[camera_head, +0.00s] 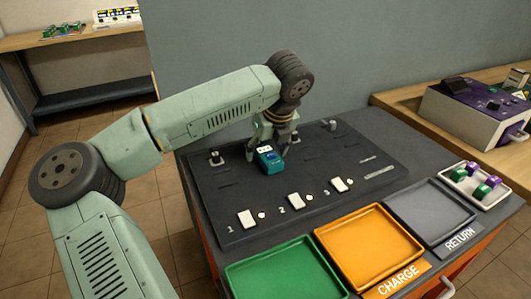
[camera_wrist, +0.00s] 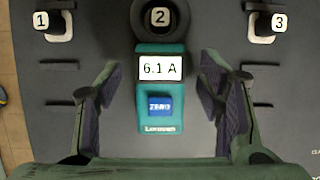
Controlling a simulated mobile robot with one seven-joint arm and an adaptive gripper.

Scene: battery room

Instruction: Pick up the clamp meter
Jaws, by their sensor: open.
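The clamp meter (camera_wrist: 160,118) is teal, with a white display reading "6.1 A" and a blue ZERO button. Its dark round jaw end (camera_wrist: 160,16) is at post 2. In the head view the clamp meter (camera_head: 271,163) is at the back middle of the dark panel. My gripper (camera_head: 270,146) is above and around it. In the wrist view my gripper (camera_wrist: 158,65) is open, one finger on each side of the meter, with gaps between. Whether the fingers have reached the meter's height is hard to tell.
Posts 1 (camera_wrist: 41,22) and 3 (camera_wrist: 279,24) flank the meter. The panel (camera_head: 225,205) has several white labels. In front are a green tray (camera_head: 285,270), an orange CHARGE tray (camera_head: 370,245) and a grey RETURN tray (camera_head: 430,213). A white tray (camera_head: 493,199) holds small green and purple parts.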

